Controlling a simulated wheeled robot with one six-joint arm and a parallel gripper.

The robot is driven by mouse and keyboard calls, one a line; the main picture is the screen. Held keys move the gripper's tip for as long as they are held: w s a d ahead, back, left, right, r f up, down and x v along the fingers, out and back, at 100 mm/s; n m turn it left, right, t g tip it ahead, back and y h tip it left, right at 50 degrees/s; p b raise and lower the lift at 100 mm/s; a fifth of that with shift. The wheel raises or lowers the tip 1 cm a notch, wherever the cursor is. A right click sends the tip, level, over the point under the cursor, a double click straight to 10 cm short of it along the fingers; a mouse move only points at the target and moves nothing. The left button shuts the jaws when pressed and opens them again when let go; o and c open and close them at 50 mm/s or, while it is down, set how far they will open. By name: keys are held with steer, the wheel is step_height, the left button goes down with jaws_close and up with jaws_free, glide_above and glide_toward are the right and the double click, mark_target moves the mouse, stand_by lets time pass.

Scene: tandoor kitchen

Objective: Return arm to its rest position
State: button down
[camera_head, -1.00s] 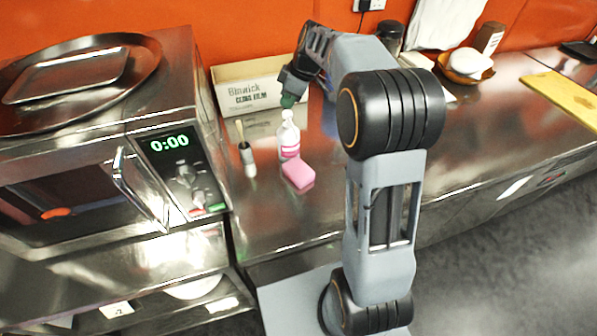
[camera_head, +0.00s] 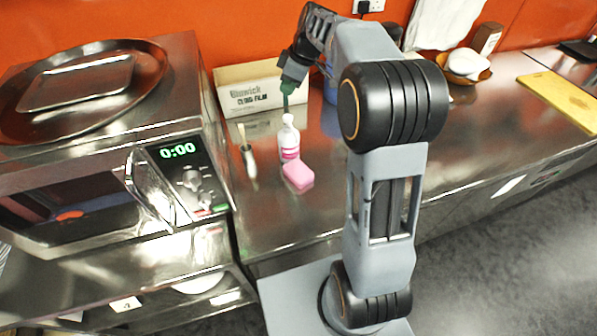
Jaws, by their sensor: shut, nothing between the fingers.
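My arm reaches over the steel counter (camera_head: 262,221), and my gripper (camera_head: 286,106) hangs down toward the back of it. The fingertips appear just above the top of a white bottle with a pink label (camera_head: 289,141). The bottle stands upright on the counter. I cannot tell the exact gap between the fingertips and the bottle top.
A pink sponge (camera_head: 298,175) lies in front of the bottle. A cling film box (camera_head: 249,91) is behind. A microwave (camera_head: 95,185) bearing a steel tray (camera_head: 147,62) stands left. A yellow board (camera_head: 560,99) lies far right.

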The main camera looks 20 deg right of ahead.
stand_by(0.3)
steer(key=shift+d+f+m, duration=0.15)
steer(key=shift+f+m, duration=0.05)
steer(key=shift+m, duration=0.8)
steer(key=s+f+m+t+h, duration=0.2)
steer(key=s+m, duration=0.8)
steer(key=s, duration=1.5)
steer(key=shift+s+a+f+h, duration=0.3)
steer(key=shift+a+f+h, duration=0.1)
steer(key=shift+h, duration=0.6)
